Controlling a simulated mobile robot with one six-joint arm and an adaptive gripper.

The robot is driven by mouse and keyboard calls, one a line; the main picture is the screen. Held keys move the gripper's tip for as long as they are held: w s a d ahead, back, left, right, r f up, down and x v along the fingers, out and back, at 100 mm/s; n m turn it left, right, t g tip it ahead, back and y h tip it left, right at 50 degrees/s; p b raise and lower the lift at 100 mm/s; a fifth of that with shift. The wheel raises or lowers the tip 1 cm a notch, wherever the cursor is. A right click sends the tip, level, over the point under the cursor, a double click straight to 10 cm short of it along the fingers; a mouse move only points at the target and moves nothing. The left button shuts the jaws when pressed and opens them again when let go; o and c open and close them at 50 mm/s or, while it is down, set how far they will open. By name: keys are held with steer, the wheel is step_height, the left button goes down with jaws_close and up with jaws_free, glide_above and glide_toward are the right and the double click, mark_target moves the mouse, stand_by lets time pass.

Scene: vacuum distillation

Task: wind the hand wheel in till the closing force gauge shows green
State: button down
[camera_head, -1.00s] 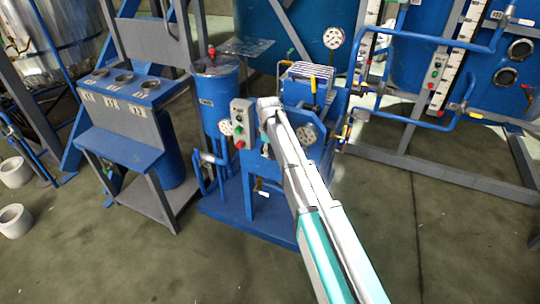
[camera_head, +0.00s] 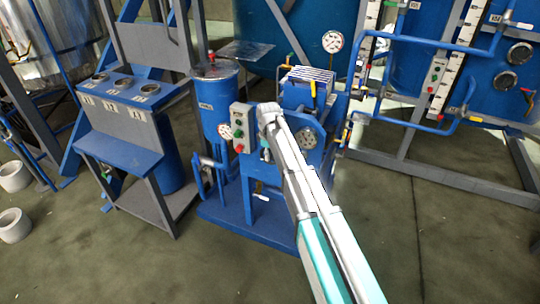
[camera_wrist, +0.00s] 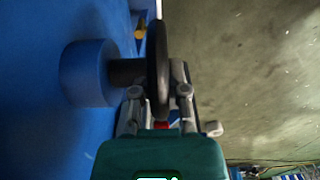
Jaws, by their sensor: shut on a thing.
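The hand wheel (camera_wrist: 158,62) is dark and seen nearly edge-on in the wrist view, on a short dark shaft from a round blue boss (camera_wrist: 85,73). My gripper (camera_wrist: 158,112) is shut on the wheel's rim, one finger on each side. In the head view my arm covers the wheel. Which is the closing force gauge, and any needle or green zone, I cannot tell.
A button box (camera_head: 242,127) stands close left of my wrist. A blue cylinder (camera_head: 213,100) and a blue bench (camera_head: 120,148) are further left. Pipe racks with blue tubing (camera_head: 425,127) stand at the right. The floor in front is clear.

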steer(key=shift+s, duration=0.15)
steer(key=shift+y, duration=0.8)
steer(key=c, duration=0.6)
jaws_free()
steer(key=shift+t, duration=0.3)
steer(key=shift+c, duration=0.2)
steer(key=shift+r, duration=0.15)
